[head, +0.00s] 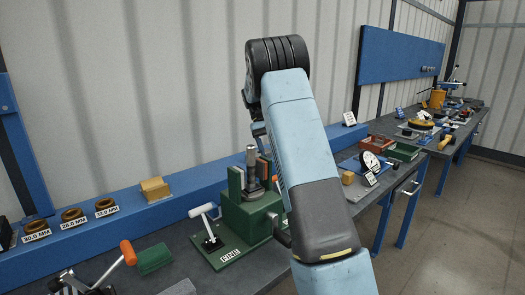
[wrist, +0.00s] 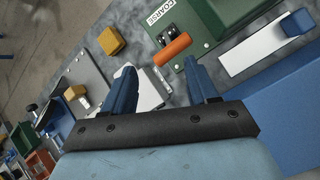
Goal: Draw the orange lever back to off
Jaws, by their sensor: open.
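An orange lever handle (wrist: 172,48) sits on a dark and metal mount on a green base plate (wrist: 188,66) marked COARSE in the wrist view. My gripper (wrist: 159,66) is open and empty. Its two blue fingers point toward the handle, which shows just beyond and between the tips; I cannot tell the height gap. In the head view my arm hides this lever and my fingertips. A second orange-tipped handle (head: 128,252) on a metal lever shows at the lower left of the head view.
A green fixture (head: 246,217) with a white-handled lever (head: 203,210) and a FINE label stands left of my arm. A yellow block (wrist: 112,40) and a grey plate with fittings (wrist: 82,82) lie left of the fingers. A blue rail (wrist: 287,113) is at the right.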

